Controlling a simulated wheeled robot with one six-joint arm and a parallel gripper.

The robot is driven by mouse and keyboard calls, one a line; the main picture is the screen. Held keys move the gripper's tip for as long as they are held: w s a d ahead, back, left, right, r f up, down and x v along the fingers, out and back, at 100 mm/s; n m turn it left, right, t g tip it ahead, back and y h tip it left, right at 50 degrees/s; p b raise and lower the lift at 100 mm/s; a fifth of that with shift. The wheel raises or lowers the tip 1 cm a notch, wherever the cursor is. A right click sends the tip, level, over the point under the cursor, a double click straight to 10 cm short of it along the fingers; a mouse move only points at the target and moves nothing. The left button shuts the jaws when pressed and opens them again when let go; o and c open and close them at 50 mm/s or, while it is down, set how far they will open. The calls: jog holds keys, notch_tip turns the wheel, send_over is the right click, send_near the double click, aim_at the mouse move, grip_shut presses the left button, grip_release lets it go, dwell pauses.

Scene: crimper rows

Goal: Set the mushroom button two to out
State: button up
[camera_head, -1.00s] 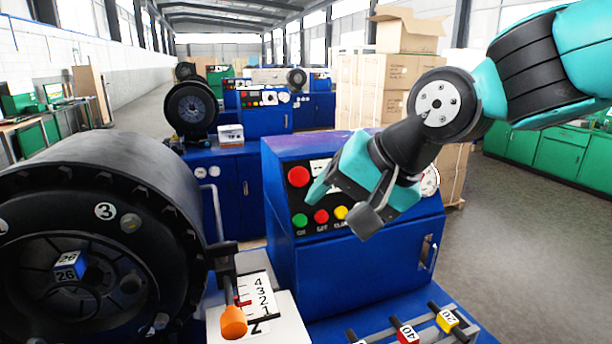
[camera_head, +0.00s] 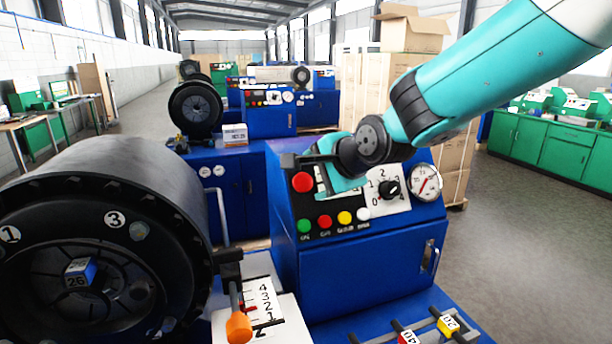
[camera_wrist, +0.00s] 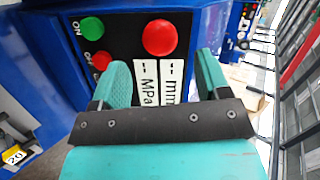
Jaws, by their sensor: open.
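A large round red mushroom button (camera_head: 302,182) sits on the sloped dark panel of the near blue machine. In the wrist view it (camera_wrist: 158,37) lies just beyond my fingertips, roughly midway between them. My gripper (camera_wrist: 163,72) is open and empty, its teal fingers over the white MPa and mm labels (camera_wrist: 158,82). In the head view my gripper (camera_head: 320,176) is just right of the button, close to the panel. I cannot tell whether the button is pressed in or out, and no number two shows beside it.
Below it are green (camera_head: 304,226), red (camera_head: 324,221) and yellow (camera_head: 344,218) buttons. A rotary knob (camera_head: 389,189) and gauge (camera_head: 425,182) are to the right. A large black crimper head (camera_head: 150,185) and orange-handled lever (camera_head: 238,326) stand left. Further blue machines (camera_head: 262,122) stand behind.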

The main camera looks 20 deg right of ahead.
aim_at(305, 181)
jog(key=shift+p+x, duration=0.5)
jog(key=shift+x, duration=2.15)
